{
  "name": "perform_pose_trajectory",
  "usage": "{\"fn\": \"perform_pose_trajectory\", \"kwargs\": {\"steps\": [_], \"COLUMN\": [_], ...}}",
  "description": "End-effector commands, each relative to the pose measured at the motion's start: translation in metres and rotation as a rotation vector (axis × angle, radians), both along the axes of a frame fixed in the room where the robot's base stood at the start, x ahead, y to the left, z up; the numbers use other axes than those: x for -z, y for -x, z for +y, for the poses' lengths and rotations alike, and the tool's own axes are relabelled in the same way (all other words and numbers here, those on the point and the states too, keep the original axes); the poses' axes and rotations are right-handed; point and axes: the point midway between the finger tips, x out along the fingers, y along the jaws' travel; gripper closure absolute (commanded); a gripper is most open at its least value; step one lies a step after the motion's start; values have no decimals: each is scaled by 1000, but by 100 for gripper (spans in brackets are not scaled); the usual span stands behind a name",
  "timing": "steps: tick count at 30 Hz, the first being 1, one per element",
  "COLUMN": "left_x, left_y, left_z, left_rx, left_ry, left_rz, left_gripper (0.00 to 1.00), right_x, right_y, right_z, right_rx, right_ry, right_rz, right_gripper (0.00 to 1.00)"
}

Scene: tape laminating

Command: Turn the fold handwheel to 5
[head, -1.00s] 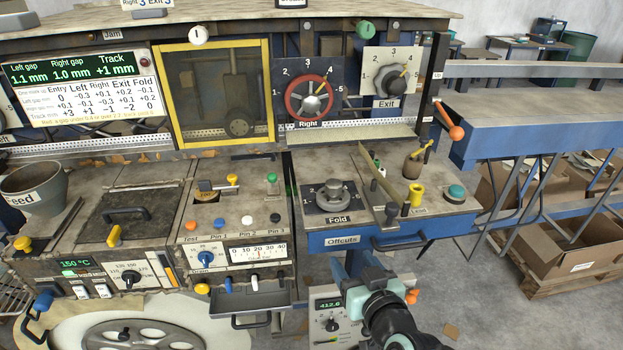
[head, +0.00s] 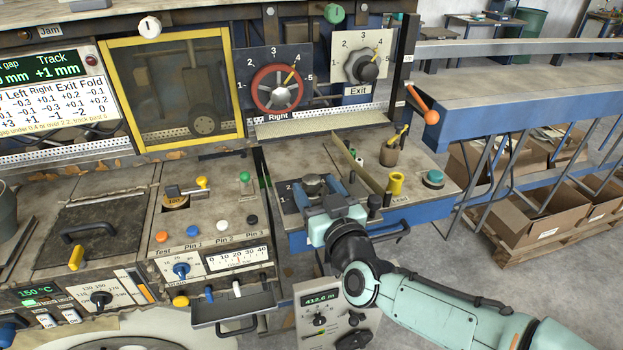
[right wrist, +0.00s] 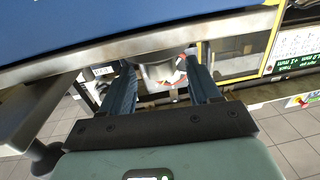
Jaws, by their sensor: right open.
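The fold handwheel (head: 313,184) is a dark grey knob on a dark numbered plate (head: 288,198), on the worn bench right of the centre. Its pointer and most of its numbers are hidden behind my right gripper, so I cannot read its setting. My right gripper (head: 326,187) is open, its blue fingers at the near side of the handwheel in the head view. I cannot tell whether they touch it. The right wrist view shows the two spread fingers (right wrist: 163,85) with a pale, partly hidden shape between them. My left gripper is not in view.
A long flat bar (head: 352,163) stands right of the handwheel. The red Right handwheel (head: 277,89) and the Exit knob (head: 362,68) are on upright panels behind.

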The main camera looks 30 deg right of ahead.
Motion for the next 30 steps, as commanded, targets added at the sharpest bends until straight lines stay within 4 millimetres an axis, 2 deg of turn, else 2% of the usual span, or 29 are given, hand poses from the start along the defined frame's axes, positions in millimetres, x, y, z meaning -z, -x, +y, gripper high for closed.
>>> {"fn": "perform_pose_trajectory", "kwargs": {"steps": [3, 6, 17, 19, 22, 30], "left_x": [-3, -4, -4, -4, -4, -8], "left_y": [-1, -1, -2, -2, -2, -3], "left_z": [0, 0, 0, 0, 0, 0], "left_rx": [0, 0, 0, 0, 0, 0], "left_ry": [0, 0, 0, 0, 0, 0], "left_rz": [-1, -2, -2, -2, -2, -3], "left_gripper": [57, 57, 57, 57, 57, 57], "right_x": [0, 0, 0, 0, 0, 0], "right_y": [-18, -26, -32, -32, -31, -32], "right_z": [-2, -4, -5, -5, -5, -4], "right_rx": [-1, -1, -1, -1, -1, 16], "right_ry": [0, 1, 0, 0, 0, -1], "right_rz": [2, 1, 0, 0, 0, 1], "right_gripper": [38, 38, 38, 54, 87, 88]}}
